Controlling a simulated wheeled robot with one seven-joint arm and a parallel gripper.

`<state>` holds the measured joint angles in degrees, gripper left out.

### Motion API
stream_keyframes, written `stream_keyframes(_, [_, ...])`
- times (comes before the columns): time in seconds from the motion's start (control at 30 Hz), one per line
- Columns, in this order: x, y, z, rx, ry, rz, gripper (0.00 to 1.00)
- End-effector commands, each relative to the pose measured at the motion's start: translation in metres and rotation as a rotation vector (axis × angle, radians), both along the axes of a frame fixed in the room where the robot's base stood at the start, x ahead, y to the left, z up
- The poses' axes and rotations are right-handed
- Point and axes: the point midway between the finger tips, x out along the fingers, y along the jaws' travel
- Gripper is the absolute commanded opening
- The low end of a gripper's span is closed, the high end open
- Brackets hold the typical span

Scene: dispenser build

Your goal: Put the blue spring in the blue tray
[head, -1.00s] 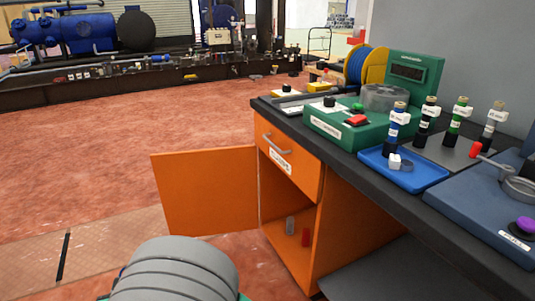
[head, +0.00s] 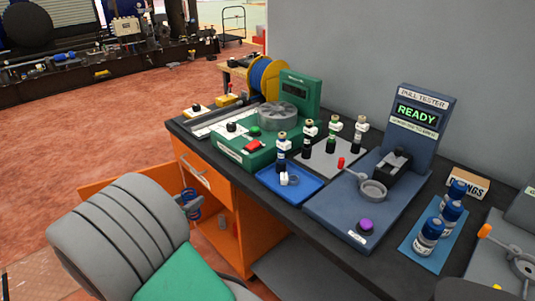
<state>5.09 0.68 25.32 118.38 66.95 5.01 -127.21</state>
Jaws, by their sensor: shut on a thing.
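A blue spring (head: 191,205), a small coil, is in front of the orange cabinet's open compartment. My gripper (head: 189,203) is at the spring, shut on it, beside the open cabinet; my own arm hides part of it. The blue tray (head: 268,184) lies on the dark bench above the cabinet, to the right of my gripper and apart from it.
The orange cabinet (head: 200,172) has an open door (head: 100,190) at left, partly behind my arm. A green machine (head: 235,150) stands left of the tray, and a pull tester (head: 335,205) reading READY stands right. Blue bottles (head: 430,235) stand farther right.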

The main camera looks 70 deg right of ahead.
Motion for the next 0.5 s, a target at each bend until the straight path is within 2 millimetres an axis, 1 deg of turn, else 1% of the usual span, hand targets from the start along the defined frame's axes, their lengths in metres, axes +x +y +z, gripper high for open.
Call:
stream_keyframes(0.03, [-0.024,-0.024,0.047,0.0,-0.002,-0.093,0.0])
stream_keyframes(0.07, [-0.038,-0.036,0.06,0.0,-0.003,-0.143,0.0])
stream_keyframes(0.1, [-0.057,-0.051,0.078,0.002,-0.003,-0.211,0.0])
stream_keyframes(0.17, [-0.086,-0.071,0.104,0.002,-0.005,-0.311,0.0])
stream_keyframes(0.2, [-0.105,-0.082,0.119,0.005,-0.006,-0.373,0.0])
stream_keyframes(0.3, [-0.147,-0.102,0.147,0.009,-0.01,-0.501,0.0])
stream_keyframes(0.33, [-0.156,-0.106,0.153,0.009,-0.011,-0.53,0.0])
stream_keyframes(0.4, [-0.173,-0.113,0.162,0.012,-0.013,-0.583,0.0])
stream_keyframes(0.5, [-0.187,-0.118,0.165,0.012,-0.014,-0.62,0.0])
